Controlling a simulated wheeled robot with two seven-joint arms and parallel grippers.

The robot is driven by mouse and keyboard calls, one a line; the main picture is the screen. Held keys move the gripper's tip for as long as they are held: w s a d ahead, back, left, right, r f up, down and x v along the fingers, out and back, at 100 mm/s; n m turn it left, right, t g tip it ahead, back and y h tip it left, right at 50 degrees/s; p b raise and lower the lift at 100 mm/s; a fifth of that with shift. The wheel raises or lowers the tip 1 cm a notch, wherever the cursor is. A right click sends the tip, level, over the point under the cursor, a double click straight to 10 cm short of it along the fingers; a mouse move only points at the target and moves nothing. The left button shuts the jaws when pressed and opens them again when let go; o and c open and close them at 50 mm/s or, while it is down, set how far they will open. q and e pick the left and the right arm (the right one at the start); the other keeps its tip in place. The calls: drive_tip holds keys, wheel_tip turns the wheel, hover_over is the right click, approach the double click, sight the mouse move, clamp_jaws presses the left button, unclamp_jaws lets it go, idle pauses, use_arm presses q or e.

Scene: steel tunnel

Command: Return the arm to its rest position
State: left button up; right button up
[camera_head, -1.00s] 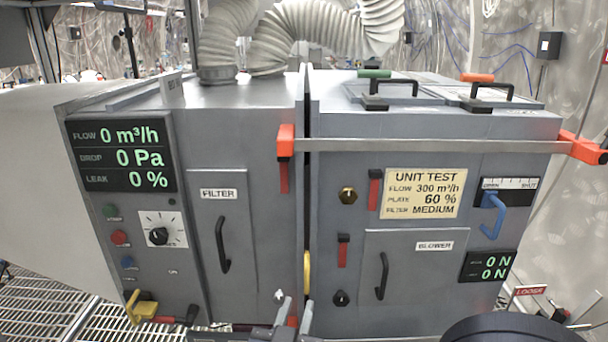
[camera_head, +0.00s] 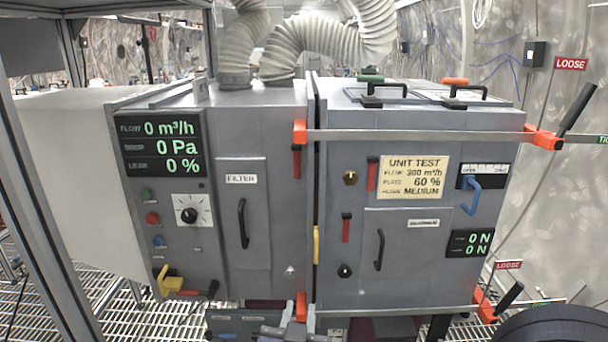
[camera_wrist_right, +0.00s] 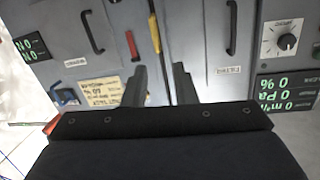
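My right gripper (camera_head: 287,333) shows at the bottom edge of the head view, low in front of the grey filter and blower unit (camera_head: 350,270). Only its finger ends show there. In the right wrist view, the two dark fingers (camera_wrist_right: 162,90) stand apart with nothing between them, so it is open and empty. The unit's front appears upside down beyond the fingers, with no contact visible. The rest of the right arm is largely hidden. My left gripper is in neither view.
An upper clamp bar (camera_head: 420,136) crosses the unit's front, its handle (camera_head: 577,108) sticking out right beside a LOOSE sign. A lower clamp (camera_head: 485,306) also bears a LOOSE sign. A metal frame post (camera_head: 40,200) stands at left. Grated floor (camera_head: 120,318) lies below.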

drive_tip(key=s+d+r+g+y+p, duration=0.2)
drive_tip(key=d+r+g+y, duration=0.3)
drive_tip(key=d+y, duration=0.35)
drive_tip(key=s+d+f+g+h, duration=0.1)
drive_tip(key=s+d+f+g, duration=0.2)
drive_tip(key=s+d, duration=0.3)
drive_tip(key=s+d+f+g+h+p, duration=0.1)
drive_tip(key=s+d, duration=0.5)
drive_tip(key=s, duration=0.6)
wheel_tip(320, 180, down, 3)
drive_tip(key=shift+s+d+n+g+h, duration=0.25)
drive_tip(key=shift+d+g+h, duration=0.2)
drive_tip(key=shift+g, duration=0.65)
